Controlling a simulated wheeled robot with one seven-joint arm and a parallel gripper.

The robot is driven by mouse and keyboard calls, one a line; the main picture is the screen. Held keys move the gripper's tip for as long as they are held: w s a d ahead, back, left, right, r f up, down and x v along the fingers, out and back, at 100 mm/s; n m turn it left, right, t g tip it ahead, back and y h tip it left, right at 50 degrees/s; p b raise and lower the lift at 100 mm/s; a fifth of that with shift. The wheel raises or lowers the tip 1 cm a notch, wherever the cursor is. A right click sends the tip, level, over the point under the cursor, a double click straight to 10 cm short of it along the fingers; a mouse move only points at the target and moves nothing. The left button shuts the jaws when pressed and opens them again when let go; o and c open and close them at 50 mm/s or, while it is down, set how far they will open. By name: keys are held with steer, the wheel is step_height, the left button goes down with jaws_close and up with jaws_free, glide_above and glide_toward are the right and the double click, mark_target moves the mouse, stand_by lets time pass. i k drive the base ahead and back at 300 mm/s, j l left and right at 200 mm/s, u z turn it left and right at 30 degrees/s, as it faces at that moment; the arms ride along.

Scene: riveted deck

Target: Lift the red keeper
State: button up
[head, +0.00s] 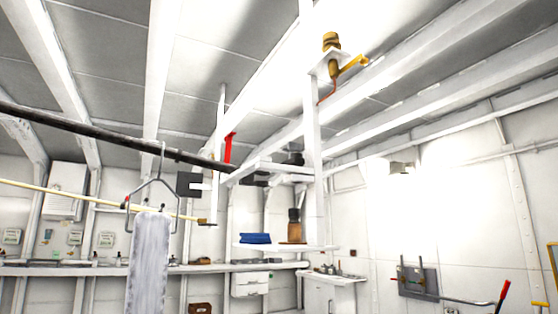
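A narrow red upright piece, which looks like the red keeper (228,148), stands near the middle of the head view. It is at the right end of a long dark bar (110,133) that comes in from the left edge, close to a white vertical post (220,115). Whether it touches the bar or the post I cannot tell. A dark square plate (187,184) is just below and left of it. I do not make out my gripper in this view.
A hanger (153,190) with a pale grey cloth (148,265) hangs at front left, near a thin yellow pole (70,197). A brass fitting with a yellow lever (349,66) is high at right centre. A shelf (285,247) holds a blue item (255,238). A red-handled lever (503,292) is at lower right.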

mark_target(228, 138)
steer(key=i+l+z, duration=0.2)
steer(key=z, duration=0.2)
steer(key=i+l+z, duration=0.5)
steer(key=z, duration=0.25)
steer(key=i+l+z, duration=0.1)
steer(key=i+z, duration=0.25)
steer(key=i+l, duration=0.15)
steer(key=i, duration=0.7)
steer(key=i+j+u, duration=0.15)
steer(key=i+u, duration=0.75)
steer(key=i+l+u, duration=0.15)
steer(key=i+u, duration=0.75)
steer(key=i, duration=0.35)
steer(key=i+l+u, duration=0.2)
steer(key=i+u, duration=0.15)
steer(key=i, duration=0.35)
